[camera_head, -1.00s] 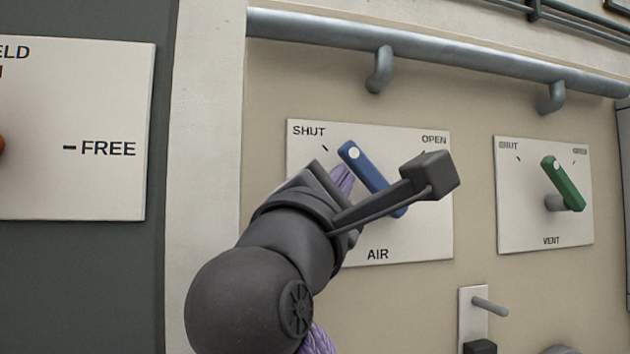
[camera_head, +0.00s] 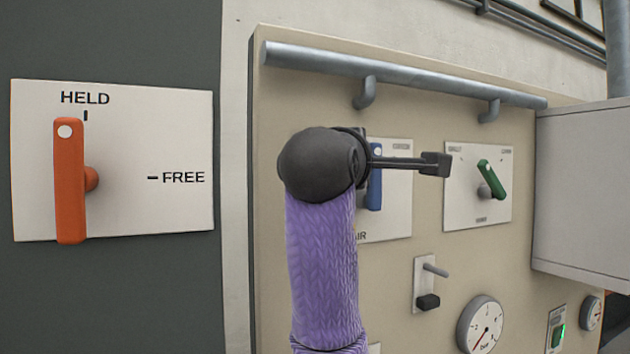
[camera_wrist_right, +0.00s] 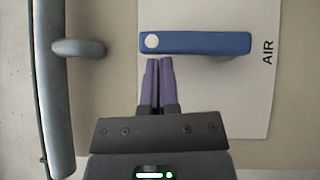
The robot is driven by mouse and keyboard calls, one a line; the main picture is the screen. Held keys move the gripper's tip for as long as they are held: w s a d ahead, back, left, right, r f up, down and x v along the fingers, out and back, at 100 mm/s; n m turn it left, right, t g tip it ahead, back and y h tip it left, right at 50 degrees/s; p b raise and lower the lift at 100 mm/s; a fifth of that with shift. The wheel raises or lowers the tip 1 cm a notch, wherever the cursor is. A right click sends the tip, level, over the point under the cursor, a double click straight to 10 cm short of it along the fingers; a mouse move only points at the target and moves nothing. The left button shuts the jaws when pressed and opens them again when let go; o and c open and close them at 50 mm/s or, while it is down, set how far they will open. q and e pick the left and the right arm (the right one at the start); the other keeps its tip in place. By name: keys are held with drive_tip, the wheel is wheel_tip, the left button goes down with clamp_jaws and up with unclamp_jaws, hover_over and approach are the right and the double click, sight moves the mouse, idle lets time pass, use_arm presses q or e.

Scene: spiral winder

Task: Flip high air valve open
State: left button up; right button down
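The air valve's blue lever (camera_head: 374,189) stands about upright on its white AIR plate (camera_head: 398,215), partly hidden behind my right wrist in the head view. The right wrist view shows the lever (camera_wrist_right: 205,43) with a white dot at its upper end. My right gripper (camera_wrist_right: 160,62) has its two purple fingers together with nothing between them. The fingertips are at the lever's SHUT-side edge near the dotted end, touching or nearly so. In the head view these fingers are hidden. My left gripper is not in view.
A green VENT lever (camera_head: 491,178) is to the right. A grey pipe rail (camera_head: 420,76) runs above the plates. An orange lever (camera_head: 69,190) points at HELD on the left. A grey box (camera_head: 585,190) juts out at the right.

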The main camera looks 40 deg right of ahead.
sight(378, 153)
drive_tip(key=shift+s+d+r, duration=0.15)
drive_tip(key=shift+d, duration=0.6)
drive_tip(key=shift+s+d+r, duration=0.15)
drive_tip(key=shift+d, duration=0.6)
drive_tip(key=shift+s+d+f, duration=0.1)
drive_tip(key=shift+s+d, duration=0.05)
drive_tip(key=shift+d, duration=0.4)
drive_tip(key=shift+s+d+f, duration=0.1)
drive_tip(key=shift+d, duration=0.5)
